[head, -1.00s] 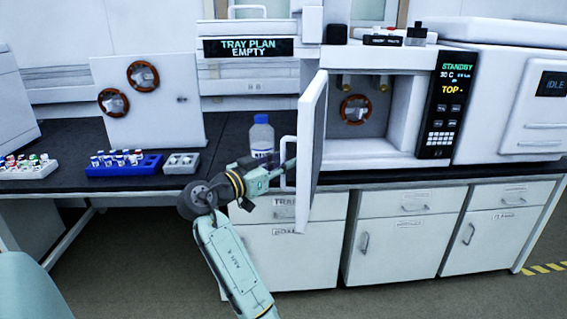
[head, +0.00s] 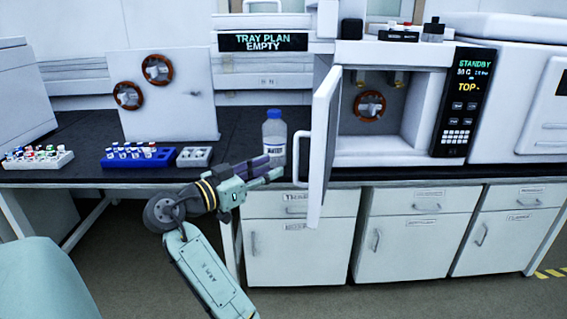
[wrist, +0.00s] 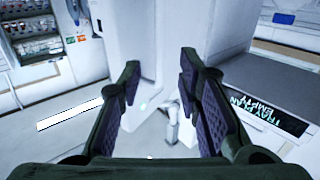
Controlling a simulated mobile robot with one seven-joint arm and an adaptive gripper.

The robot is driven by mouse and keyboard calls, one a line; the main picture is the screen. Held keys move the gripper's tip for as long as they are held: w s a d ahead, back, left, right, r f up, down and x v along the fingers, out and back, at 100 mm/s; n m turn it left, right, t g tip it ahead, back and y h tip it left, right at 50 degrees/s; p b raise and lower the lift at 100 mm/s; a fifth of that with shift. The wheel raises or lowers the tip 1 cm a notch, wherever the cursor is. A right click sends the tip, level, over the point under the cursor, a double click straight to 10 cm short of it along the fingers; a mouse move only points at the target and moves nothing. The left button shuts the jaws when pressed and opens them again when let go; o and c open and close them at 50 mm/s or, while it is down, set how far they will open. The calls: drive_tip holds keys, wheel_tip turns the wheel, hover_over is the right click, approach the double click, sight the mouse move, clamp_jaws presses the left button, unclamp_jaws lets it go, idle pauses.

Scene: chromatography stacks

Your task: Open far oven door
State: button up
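The white oven door (head: 325,140) stands swung wide open on the left side of the oven (head: 445,55), with the chamber and its round port (head: 369,106) in full view. Its white bar handle (head: 303,160) is on the door's left face. My gripper (head: 277,168) is just left of the handle, apart from it in the picture and in front of the bench edge. In the wrist view my gripper (wrist: 160,62) has its two fingers spread with nothing held between them. White panels show beyond the fingers; I cannot tell which one is the door.
A blue-capped bottle (head: 274,140) stands on the bench behind my gripper. A blue vial rack (head: 140,160), a grey rack (head: 195,157) and a white vial tray (head: 38,160) lie to the left. Drawers and cupboards (head: 300,250) are below the bench.

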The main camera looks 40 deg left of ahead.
drive_tip(key=shift+s+a, duration=0.1)
drive_tip(key=shift+s, duration=1.15)
